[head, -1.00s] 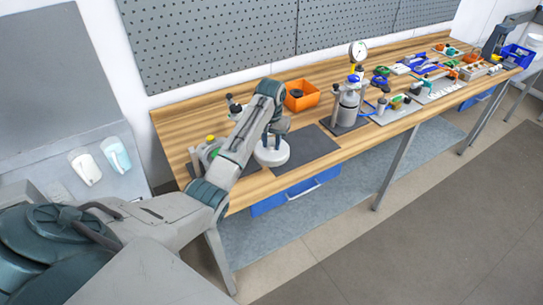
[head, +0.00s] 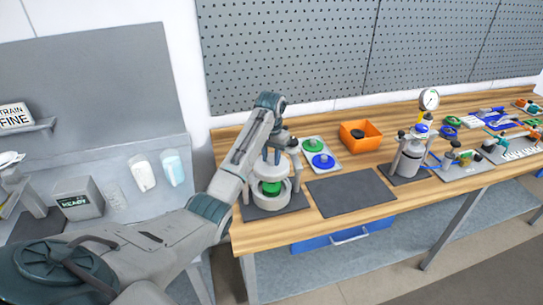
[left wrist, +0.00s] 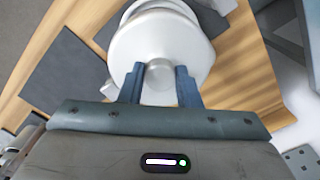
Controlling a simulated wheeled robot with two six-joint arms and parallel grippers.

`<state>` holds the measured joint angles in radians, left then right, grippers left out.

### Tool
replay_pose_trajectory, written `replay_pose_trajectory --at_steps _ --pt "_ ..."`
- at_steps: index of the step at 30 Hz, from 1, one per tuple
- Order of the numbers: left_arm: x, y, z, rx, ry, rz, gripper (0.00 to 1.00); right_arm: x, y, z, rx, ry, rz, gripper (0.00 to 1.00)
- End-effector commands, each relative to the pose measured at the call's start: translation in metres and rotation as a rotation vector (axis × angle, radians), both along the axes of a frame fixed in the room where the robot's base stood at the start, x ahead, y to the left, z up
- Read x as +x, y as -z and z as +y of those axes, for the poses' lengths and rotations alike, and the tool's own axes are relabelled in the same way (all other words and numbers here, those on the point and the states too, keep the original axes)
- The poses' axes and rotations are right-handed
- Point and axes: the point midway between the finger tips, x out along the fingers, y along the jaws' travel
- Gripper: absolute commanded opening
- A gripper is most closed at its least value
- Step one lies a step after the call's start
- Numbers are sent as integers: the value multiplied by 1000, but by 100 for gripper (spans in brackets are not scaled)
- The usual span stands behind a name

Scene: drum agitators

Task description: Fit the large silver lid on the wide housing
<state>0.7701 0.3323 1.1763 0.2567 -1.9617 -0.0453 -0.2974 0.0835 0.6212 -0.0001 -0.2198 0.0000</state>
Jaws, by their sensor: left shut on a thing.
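My left gripper (head: 277,140) is shut on the large silver lid (head: 262,169) and holds it by its knob. In the left wrist view, the lid (left wrist: 128,48) is a pale round disc, with its knob between the two fingers (left wrist: 160,76). The wide housing (head: 271,199) is a pale round ring on a dark mat, with a green part (head: 271,187) inside. The lid is above the housing, and the green part shows in the gap between them. The lid hides the housing's back. My right gripper is not in view.
A tray (head: 334,170) with green and blue discs lies behind right of the housing. An orange bin (head: 360,136) stands farther right. An empty dark mat (head: 350,193) lies right of the housing. A silver canister assembly (head: 409,157) with a gauge stands beyond it.

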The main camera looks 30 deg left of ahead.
Motion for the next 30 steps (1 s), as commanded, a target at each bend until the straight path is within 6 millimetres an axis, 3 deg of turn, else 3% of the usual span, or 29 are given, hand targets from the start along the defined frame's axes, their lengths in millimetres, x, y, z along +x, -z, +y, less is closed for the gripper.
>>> replay_pose_trajectory --at_steps 7,18,30 --pt "0 23 0 0 0 1 0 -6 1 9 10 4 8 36" --pt "0 59 0 0 0 -1 0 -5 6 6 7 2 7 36" --pt "0 68 0 0 0 -1 0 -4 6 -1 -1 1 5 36"
